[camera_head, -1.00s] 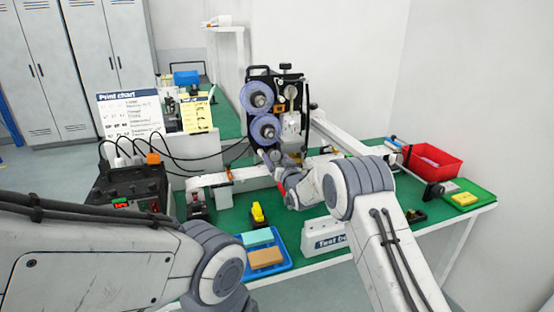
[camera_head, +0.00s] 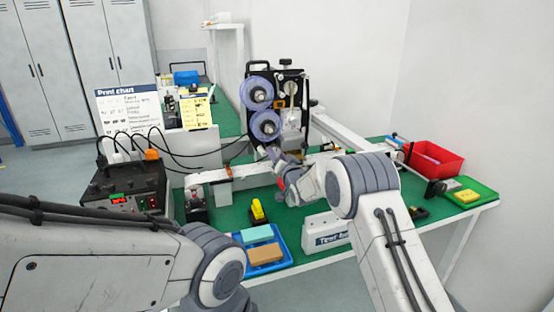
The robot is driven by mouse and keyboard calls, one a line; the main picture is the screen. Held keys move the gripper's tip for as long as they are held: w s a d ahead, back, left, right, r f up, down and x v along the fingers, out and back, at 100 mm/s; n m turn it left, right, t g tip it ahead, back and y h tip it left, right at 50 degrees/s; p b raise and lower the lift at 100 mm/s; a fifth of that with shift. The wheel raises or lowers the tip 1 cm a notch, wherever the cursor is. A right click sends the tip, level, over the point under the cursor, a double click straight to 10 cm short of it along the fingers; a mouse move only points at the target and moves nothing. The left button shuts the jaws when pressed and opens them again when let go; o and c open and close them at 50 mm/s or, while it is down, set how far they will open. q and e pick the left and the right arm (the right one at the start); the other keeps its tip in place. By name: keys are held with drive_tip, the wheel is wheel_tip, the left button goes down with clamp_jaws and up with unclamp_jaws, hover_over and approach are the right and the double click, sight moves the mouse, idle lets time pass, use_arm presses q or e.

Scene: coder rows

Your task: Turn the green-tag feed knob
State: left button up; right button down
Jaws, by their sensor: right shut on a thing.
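The black coder machine (camera_head: 291,88) stands upright at the back of the green table, with two purple-blue reels (camera_head: 257,92) on its front. My right gripper (camera_head: 274,153) is at the coder's lower front, just below the lower reel (camera_head: 266,126). It is shut on a small part there, taken as the feed knob, which the fingers and wrist hide. I cannot make out a green tag at that spot. My left arm crosses the lower left, and its gripper is not in the picture.
A black control box (camera_head: 126,190) with a red display and cables stands at the left. A blue tray (camera_head: 280,262) with teal and tan blocks, a yellow item (camera_head: 258,211) and a white labelled block (camera_head: 324,235) lie in front. A red bin (camera_head: 437,159) is at the right.

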drive_tip(key=shift+m+b, duration=1)
drive_tip(key=shift+m, duration=3.1)
drive_tip(key=shift+c, duration=1.4)
unclamp_jaws()
drive_tip(key=b+v, duration=0.1)
drive_tip(key=v, duration=0.9)
drive_tip(key=shift+s, duration=0.25)
drive_tip(key=shift+d, duration=0.1)
